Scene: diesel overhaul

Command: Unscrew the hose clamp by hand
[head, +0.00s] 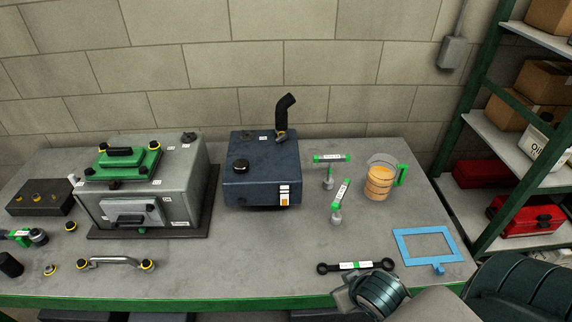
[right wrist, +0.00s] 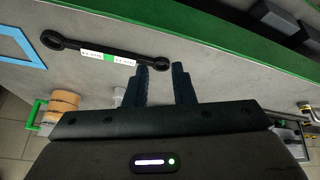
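The hose clamp (head: 281,135) is a small yellowish ring at the base of a bent black hose (head: 285,112). The hose rises from the back right of the dark blue tank (head: 262,172) in the head view. My right gripper (right wrist: 163,88) is open and empty in the right wrist view, over the front of the bench. Its fingertips are close to one end of a black double-ended wrench (right wrist: 106,54); I cannot tell whether they touch it. The right gripper is well in front and to the right of the clamp. My left gripper is not in view.
A grey engine block (head: 150,190) with a green cover stands left of the tank. Bare bench (head: 235,250) lies before the tank.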

